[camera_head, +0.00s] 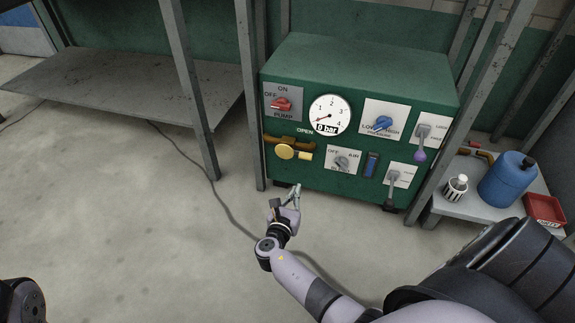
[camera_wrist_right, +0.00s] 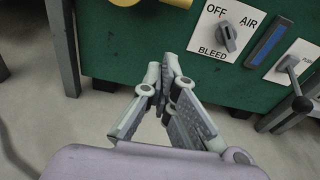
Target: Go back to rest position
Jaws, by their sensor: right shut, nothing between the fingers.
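My right gripper (camera_head: 296,192) is shut and empty, low in front of the green control panel box (camera_head: 340,62). In the right wrist view my right gripper (camera_wrist_right: 168,75) has its fingers together, with the lower front of the panel behind it. The fingers look apart from the panel's knobs and levers. A dark part of my own body shows at the lower left of the head view; my left gripper does not show.
The panel carries a red pump switch (camera_head: 281,104), a gauge (camera_head: 330,114), a blue pressure knob (camera_head: 382,123), a yellow valve (camera_head: 285,151) and levers. At right a low table (camera_head: 450,206) holds a blue jug (camera_head: 507,180) and a red bin (camera_head: 544,209).

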